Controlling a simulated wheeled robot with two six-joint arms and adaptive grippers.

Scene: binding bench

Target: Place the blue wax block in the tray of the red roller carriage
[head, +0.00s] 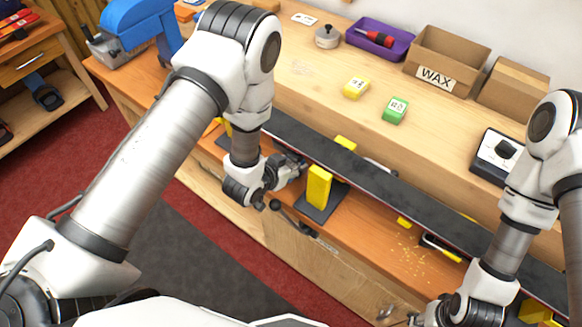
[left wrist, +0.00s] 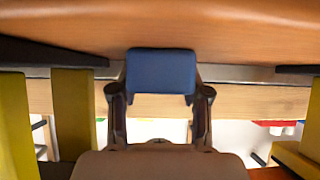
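The blue wax block (left wrist: 161,72) is between the two fingertips of my left gripper (left wrist: 160,95) in the left wrist view, with a finger against each side. In the head view my left gripper (head: 292,168) is low at the near side of the long dark rail, just left of a yellow post; the block is hidden there. My right gripper (head: 418,318) is only partly in view at the bottom edge, and its fingers cannot be made out. I cannot make out the red roller carriage or its tray in either view.
The long dark rail (head: 385,185) runs across the bench. A yellow post (head: 319,187) stands on a dark base beside my left gripper. Yellow (head: 356,88) and green (head: 395,110) labelled blocks, the WAX box (head: 446,60) and a purple tray (head: 362,31) are farther back.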

